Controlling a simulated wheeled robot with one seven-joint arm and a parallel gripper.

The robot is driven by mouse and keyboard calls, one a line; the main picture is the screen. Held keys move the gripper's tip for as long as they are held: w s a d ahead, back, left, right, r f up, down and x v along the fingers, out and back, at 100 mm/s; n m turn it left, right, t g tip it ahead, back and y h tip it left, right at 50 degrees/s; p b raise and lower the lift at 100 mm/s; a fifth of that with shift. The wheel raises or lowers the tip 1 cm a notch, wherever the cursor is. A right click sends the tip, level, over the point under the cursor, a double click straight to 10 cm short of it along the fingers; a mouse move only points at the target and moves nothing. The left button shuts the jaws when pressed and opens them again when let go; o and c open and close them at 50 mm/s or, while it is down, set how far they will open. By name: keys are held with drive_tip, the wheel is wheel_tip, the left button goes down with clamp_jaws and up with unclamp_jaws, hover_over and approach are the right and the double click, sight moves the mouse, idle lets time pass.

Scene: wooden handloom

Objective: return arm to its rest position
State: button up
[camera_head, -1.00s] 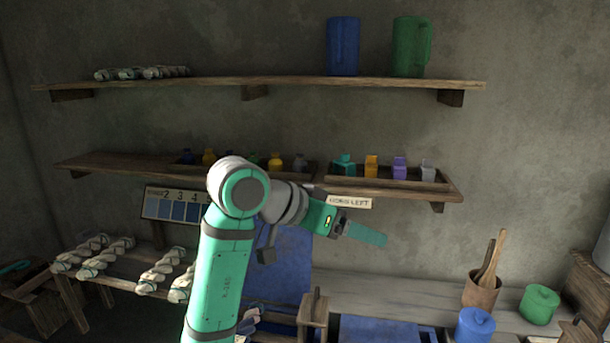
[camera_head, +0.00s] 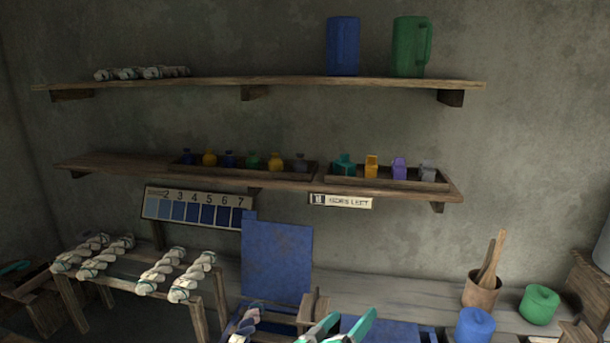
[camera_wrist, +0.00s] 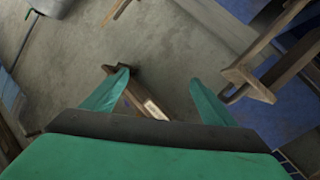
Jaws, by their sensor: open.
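My gripper (camera_head: 343,327) shows at the bottom edge of the head view, its two green fingers spread apart with nothing between them. The rest of my arm is below the picture. In the wrist view my gripper (camera_wrist: 157,95) is also open and empty, with grey floor and a wooden beam (camera_wrist: 145,98) beyond the fingers. I cannot tell how far the beam is from the fingertips.
A blue panel (camera_head: 277,262) and a wooden post (camera_head: 309,308) stand near my gripper. A stand with skeins (camera_head: 160,272) is at left. Two wall shelves (camera_head: 260,82) hold jugs and bottles. Blue (camera_head: 475,325) and green (camera_head: 539,304) pots are at right.

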drive_tip(key=s+a+f+n+t+y, duration=0.1)
drive_tip(key=s+a+f+n+y, duration=0.2)
drive_tip(key=s+f, duration=0.7)
drive_tip(key=s+a+f+n+t+y, duration=0.1)
drive_tip(key=s+a+f+n+y, duration=0.3)
drive_tip(key=s+f, duration=0.6)
drive_tip(key=s+a+r+m+y, duration=0.1)
drive_tip(key=s+m, duration=0.2)
drive_tip(key=s, duration=1)
drive_tip(key=s+a+r+m+y, duration=0.2)
drive_tip(key=s+m, duration=0.1)
drive_tip(key=s, duration=1)
drive_tip(key=shift+a, duration=0.3)
drive_tip(key=shift+r, duration=0.1)
